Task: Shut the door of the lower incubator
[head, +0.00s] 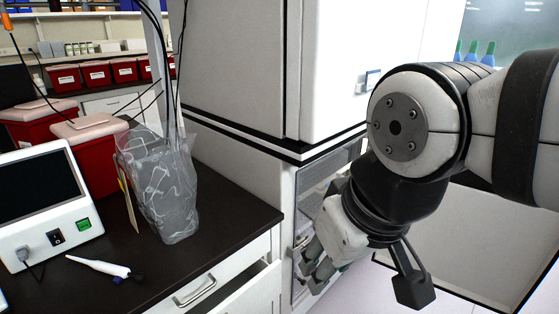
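The lower incubator (263,174) is a white cabinet under the upper one, right of the bench. Its front stands open, and part of the shelved interior shows behind my gripper. Its door (480,245) appears as a pale panel with a dark edge, swung out to the right beneath my arm; my arm hides part of it. My gripper (312,272) points down and left in front of the opening, near its left side. I see nothing held in it. Its finger gap is unclear at this angle, and I cannot tell whether it touches the cabinet.
The upper incubator (240,65) is shut, with a small blue-edged handle (372,80). On the dark bench (225,215) are a bagged item (165,190), a pipette (100,267), a screen device (45,205) and red bins (95,160). A drawer below the bench (245,290) appears partly open.

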